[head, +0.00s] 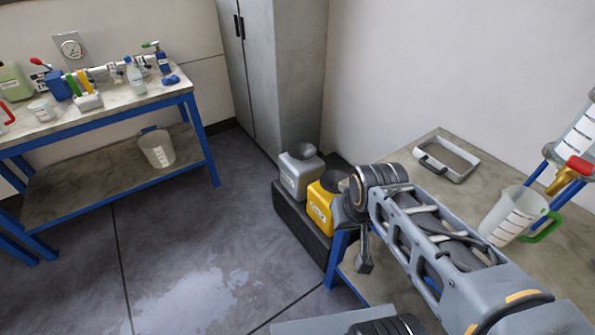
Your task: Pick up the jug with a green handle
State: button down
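The jug with a green handle (507,215) is a clear, translucent measuring jug with markings on its side. It stands on the right-hand table, with its green handle pointing right. My arm reaches across from the lower right, to the left of the jug. My gripper (365,262) appears as a dark part hanging down at the arm's far end, by the table's left edge. It is well apart from the jug. Its fingers are too small and partly hidden to show whether they are open or shut.
A grey tray-like frame (446,158) lies behind the jug. A blue-framed stand with a red-topped brass valve (572,174) is close on its right. Grey (301,170) and yellow (321,203) canisters stand beyond the table. A blue-handled jug (157,147) sits on the left bench's lower shelf.

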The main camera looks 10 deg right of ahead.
aim_at(519, 207)
jog(key=z, duration=3.75)
jog(key=k, duration=0.8)
jog(key=u, duration=1.4)
jog(key=i, duration=0.5)
